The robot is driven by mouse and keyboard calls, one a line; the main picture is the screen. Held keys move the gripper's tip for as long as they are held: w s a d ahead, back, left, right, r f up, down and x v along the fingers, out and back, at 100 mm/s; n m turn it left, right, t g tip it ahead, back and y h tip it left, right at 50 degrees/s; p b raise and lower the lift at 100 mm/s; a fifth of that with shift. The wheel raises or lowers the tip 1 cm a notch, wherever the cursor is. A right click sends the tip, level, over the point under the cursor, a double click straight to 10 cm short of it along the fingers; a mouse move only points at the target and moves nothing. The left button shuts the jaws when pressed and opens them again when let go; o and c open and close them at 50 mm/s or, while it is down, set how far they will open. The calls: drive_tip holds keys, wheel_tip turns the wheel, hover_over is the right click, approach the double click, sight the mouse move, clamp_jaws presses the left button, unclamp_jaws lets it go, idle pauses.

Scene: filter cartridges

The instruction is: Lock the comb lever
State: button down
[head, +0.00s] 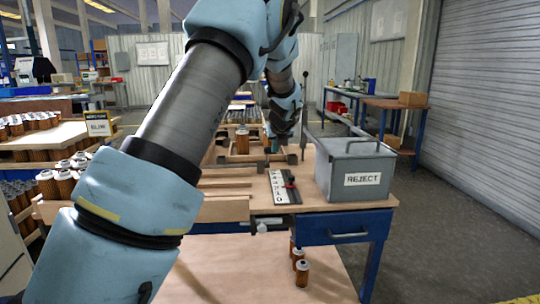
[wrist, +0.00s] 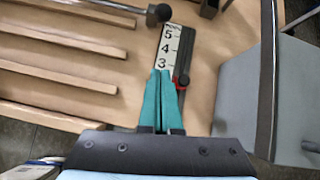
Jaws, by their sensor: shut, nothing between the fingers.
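My gripper (wrist: 161,73) is shut and empty, its two teal fingers together, and points over a white number scale (wrist: 170,45). In the head view my gripper (head: 274,146) is small and hangs above the workbench.
A grey REJECT bin (head: 350,165) stands to the right of the scale. Wooden slats (wrist: 60,72) lie left of the fingers. A filter cartridge (head: 242,140) stands behind on the bench. A thin upright rod (head: 304,100) rises near the bin.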

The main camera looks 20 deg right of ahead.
drive_tip(key=w+f+p, duration=0.3)
drive_tip(key=w+f, duration=0.2)
drive_tip(key=w, duration=0.5)
drive_tip(key=shift+d+f, duration=0.3)
drive_tip(key=shift+d, duration=0.05)
drive_tip(key=shift+w, duration=0.1)
